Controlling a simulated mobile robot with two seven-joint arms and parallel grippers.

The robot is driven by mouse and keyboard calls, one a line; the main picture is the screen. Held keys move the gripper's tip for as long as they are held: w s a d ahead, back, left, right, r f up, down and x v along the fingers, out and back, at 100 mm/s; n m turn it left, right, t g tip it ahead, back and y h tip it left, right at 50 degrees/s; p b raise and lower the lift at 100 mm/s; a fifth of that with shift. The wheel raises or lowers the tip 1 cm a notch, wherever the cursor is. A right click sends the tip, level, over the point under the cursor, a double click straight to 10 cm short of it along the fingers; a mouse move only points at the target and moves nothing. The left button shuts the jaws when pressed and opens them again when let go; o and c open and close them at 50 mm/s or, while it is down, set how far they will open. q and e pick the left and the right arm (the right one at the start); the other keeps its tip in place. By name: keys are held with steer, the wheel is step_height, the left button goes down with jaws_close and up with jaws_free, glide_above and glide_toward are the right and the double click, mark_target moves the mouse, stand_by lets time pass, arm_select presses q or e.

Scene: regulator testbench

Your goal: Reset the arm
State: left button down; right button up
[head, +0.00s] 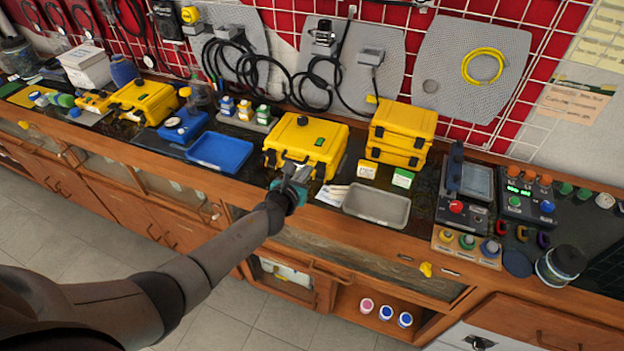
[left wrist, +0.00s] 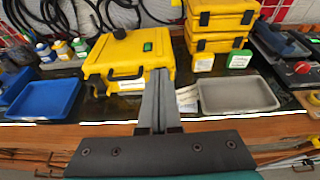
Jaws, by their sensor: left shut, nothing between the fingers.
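My left arm (head: 215,250) reaches out from the lower left of the head view. My left gripper (head: 296,172) is at the counter's front edge, in front of a closed yellow case (head: 312,142) with a green label. In the left wrist view the left gripper (left wrist: 158,75) has its two grey fingers together, with nothing between them. The fingers overlap the right front part of the yellow case (left wrist: 118,58) in that view; I cannot tell whether they touch it. My right gripper does not show.
A blue tray (head: 221,151) lies left of the gripper and a grey tray (head: 377,205) lies right. Stacked yellow cases (head: 402,130) stand behind the grey tray. A control box (head: 464,208) stands farther right. The wooden front edge (head: 350,234) and the floor before it are mostly clear.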

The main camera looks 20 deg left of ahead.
arm_select(q)
steer(key=s+a+f+n+g+b, duration=0.15)
steer(key=s+f+n+b, duration=0.25)
steer(key=s+f+n, duration=0.55)
steer(key=s+d+f+n+g+y+b, duration=0.1)
steer(key=s+f+n+g+b, duration=0.3)
steer(key=f, duration=1)
steer(key=s+a+f+n+g+b, duration=0.1)
steer(key=s+f+n+b, duration=0.35)
steer(key=s+f, duration=0.6)
steer(key=s+d+f+n+g+b, duration=0.2)
steer(key=s+f+n+b, duration=0.3)
steer(key=s, duration=0.9)
steer(key=s+d+f+n+g+b, duration=0.2)
steer(key=s+f+n+g+b, duration=0.2)
steer(key=s+f+n, duration=0.6)
steer(key=s+f+b, duration=0.2)
steer(key=s+f, duration=0.2)
steer(key=f, duration=0.2)
steer(key=shift+n+g+h, duration=0.35)
steer(key=shift+n+h, duration=0.05)
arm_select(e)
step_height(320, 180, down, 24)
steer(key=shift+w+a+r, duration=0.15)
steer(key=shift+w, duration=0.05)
arm_select(q)
steer(key=c, duration=1.6)
jaws_free()
